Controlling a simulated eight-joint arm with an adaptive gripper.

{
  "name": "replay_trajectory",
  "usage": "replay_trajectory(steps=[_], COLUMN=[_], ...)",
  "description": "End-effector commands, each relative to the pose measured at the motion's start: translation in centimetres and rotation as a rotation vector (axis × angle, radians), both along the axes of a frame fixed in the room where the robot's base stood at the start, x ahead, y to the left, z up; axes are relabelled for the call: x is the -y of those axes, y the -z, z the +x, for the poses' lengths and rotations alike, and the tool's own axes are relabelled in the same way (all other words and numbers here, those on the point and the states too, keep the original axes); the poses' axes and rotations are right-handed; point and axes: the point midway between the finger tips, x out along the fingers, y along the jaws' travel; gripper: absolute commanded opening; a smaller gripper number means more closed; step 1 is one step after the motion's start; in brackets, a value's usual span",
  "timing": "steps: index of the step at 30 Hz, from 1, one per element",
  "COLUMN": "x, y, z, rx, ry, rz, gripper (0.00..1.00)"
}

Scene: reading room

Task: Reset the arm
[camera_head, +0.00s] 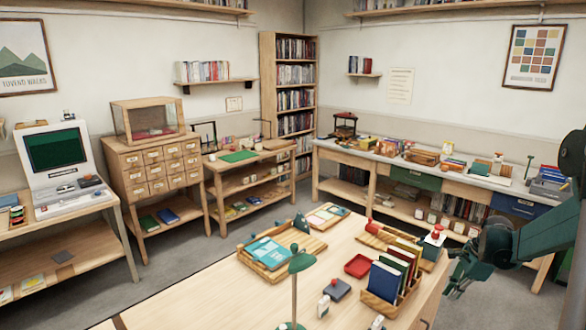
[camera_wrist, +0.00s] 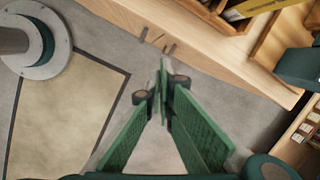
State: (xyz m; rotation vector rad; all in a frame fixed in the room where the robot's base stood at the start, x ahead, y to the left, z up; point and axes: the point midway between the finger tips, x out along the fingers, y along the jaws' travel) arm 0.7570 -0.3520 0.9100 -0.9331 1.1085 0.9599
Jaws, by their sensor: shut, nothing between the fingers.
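My gripper (camera_head: 457,282) is dark green and hangs at the right end of the wooden table (camera_head: 330,258) in the head view, just past the table's edge. In the wrist view the green fingers of my gripper (camera_wrist: 163,92) come together at their tips with nothing between them. Below them is grey floor (camera_wrist: 70,35), and the table edge (camera_wrist: 215,62) runs across the top right. My dark arm comes in from the right side of the head view and bends down to the gripper.
A long cluttered bench (camera_head: 455,176) stands behind. Bare tabletop lies at the front left.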

Motion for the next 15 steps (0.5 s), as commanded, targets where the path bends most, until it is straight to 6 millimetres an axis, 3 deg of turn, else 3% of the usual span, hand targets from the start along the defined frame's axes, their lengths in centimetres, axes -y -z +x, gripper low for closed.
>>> replay_trajectory(steps=[15], x=[-8.6], y=[-8.1], z=[-3.1], rx=[0.092], ry=[-0.304], rz=[-0.122], gripper=[0.0])
